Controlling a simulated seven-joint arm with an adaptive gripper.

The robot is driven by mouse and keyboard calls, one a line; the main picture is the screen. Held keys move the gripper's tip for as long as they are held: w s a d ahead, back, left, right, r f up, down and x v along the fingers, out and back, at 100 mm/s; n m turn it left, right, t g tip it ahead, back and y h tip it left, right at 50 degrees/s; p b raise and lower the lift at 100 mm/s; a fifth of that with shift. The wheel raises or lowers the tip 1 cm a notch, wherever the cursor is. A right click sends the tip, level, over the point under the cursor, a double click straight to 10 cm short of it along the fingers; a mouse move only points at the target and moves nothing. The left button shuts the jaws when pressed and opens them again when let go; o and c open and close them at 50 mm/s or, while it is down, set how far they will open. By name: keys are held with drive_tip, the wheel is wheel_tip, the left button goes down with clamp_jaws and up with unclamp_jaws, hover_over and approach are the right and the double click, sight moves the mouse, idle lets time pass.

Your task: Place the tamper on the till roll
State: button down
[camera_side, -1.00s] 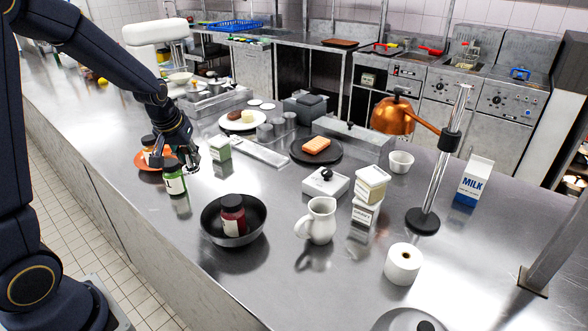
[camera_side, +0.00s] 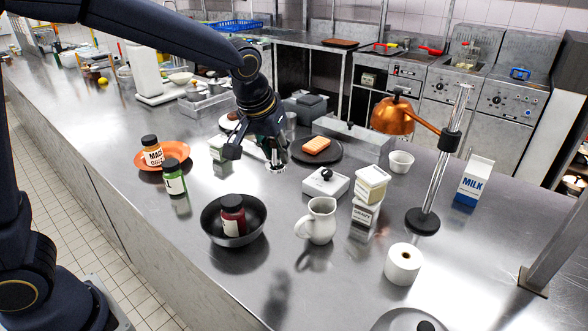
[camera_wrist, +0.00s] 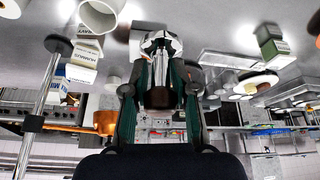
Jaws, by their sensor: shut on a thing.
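My gripper (camera_side: 262,150) is above the counter, left of the black plate in the side view. It is shut on the tamper (camera_side: 276,165), whose silvery lower end shows under the fingers. In the wrist view the tamper (camera_wrist: 160,44) sits between the fingers, with a dark part and a bright metal part. Its handle is mostly hidden in the side view. The till roll (camera_side: 403,263) is a white cylinder with a hole in its top, standing upright at the front right of the counter. It is well apart from my gripper and nothing rests on it.
Between my gripper and the till roll stand a white block with a black knob (camera_side: 325,183), a white jug (camera_side: 317,221) and stacked boxes (camera_side: 369,196). A dark pan (camera_side: 250,241) holds a red jar.

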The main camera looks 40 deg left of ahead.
drive_tip(key=s+d+m+h, duration=0.1)
drive_tip(key=s+d+m, duration=0.2)
drive_tip(key=d, duration=0.8)
drive_tip(key=s+d+m+h, duration=0.1)
drive_tip(key=s+d+m, duration=0.1)
drive_tip(key=d, duration=0.9)
approach(413, 251)
drive_tip(key=shift+w+f, duration=0.2)
drive_tip(key=shift+w, duration=0.25)
drive_tip(key=shift+w+f, duration=0.2)
drive_tip(key=shift+w, duration=0.25)
drive_tip(key=shift+w+f, duration=0.1)
drive_tip(key=shift+f, duration=0.1)
drive_tip(key=shift+w+d+f, duration=0.1)
drive_tip(key=shift+d+f, duration=0.05)
drive_tip(key=shift+f, duration=1.5)
